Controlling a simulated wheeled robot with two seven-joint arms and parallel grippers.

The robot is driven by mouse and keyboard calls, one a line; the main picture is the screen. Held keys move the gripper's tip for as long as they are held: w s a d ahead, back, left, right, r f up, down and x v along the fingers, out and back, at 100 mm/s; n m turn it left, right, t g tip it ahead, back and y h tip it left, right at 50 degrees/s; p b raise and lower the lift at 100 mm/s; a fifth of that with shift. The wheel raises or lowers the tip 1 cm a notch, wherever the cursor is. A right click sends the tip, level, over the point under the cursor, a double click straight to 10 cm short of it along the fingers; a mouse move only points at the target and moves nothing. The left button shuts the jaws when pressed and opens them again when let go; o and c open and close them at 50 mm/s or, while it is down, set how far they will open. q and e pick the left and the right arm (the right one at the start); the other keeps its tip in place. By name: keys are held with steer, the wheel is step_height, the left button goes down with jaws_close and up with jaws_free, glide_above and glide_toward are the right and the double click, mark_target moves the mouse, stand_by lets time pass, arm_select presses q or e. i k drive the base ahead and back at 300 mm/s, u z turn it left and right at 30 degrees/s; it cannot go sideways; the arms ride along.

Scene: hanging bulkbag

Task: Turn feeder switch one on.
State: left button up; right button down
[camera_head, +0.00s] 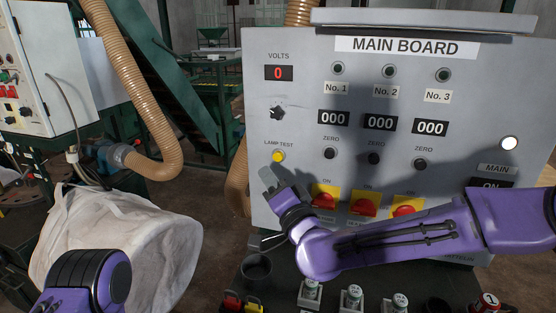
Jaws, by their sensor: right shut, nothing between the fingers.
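The grey main board (470,90) stands ahead, with a row of three red rotary switches on yellow plates below the displays. The leftmost switch, under No. 1, (325,198) is feeder switch one; its red knob shows just right of my right gripper. My right gripper (267,181) is shut and empty, in front of the board's lower left, below the yellow lamp test button (278,156). Whether it touches the board I cannot tell. My right forearm covers the area below the switches. Only my left arm's purple and black wrist shows at bottom left; its fingers are not seen.
The volts display (279,73) reads 0 and the No. 1 display (333,118) reads 000. A white bulk bag (130,240) is at lower left, below a tan hose (150,110). Small bottles and a red can (487,303) stand on the dark ledge in front.

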mark_target(323, 200)
steer(key=k, duration=1)
